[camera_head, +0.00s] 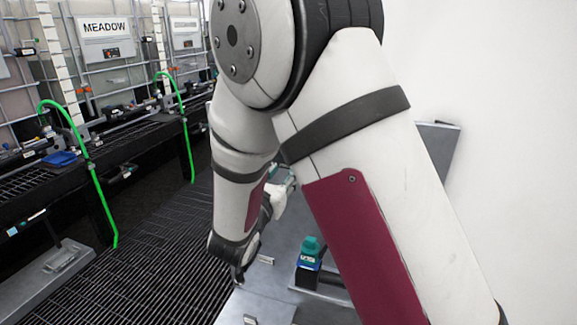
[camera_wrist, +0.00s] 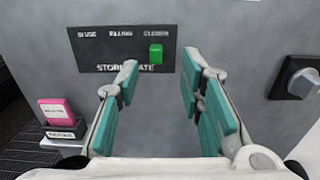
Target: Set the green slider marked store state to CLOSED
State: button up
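In the wrist view, a black panel (camera_wrist: 100,52) on a grey wall carries the words IN USE, FILLING and CLOSED along its top, and partly hidden lettering that looks like STORE STATE below. The green slider (camera_wrist: 155,54) stands at the panel's right side, directly under the word CLOSED. My gripper (camera_wrist: 160,76) is open, with one teal-padded finger on each side of the slider's line and nothing between them. Its fingertips overlap the panel's lower edge in the picture; I cannot tell whether they touch it. In the head view my arm hides the panel.
A pink card block (camera_wrist: 62,115) in a holder marked NOTAGE or similar is at lower left. In the head view, a teal-topped block (camera_head: 310,252) sits on grey metal, and hose-fitted racks marked MEADOW (camera_head: 106,38) stand left.

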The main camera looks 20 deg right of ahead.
jog(key=v, duration=0.5)
jog(key=s+d+r+m+g, duration=0.2)
jog(key=s+d+m+g, duration=0.4)
jog(key=s+d+m, duration=0.2)
jog(key=s+d+r+m+g, duration=0.2)
jog(key=s+d+m+g, duration=0.4)
jog(key=s+d+m, duration=0.15)
jog(key=s+a+f+m+y+b, duration=0.1)
jog(key=s+a+m+y, duration=0.35)
jog(key=s+m, duration=0.45)
jog(key=s+a+r+m+t+y, duration=0.2)
jog(key=a+r+m+t+y, duration=0.1)
jog(key=a+y, duration=0.3)
jog(key=shift+a+r+m, duration=0.15)
jog(key=shift+a+m, duration=0.15)
jog(key=shift+m, duration=0.35)
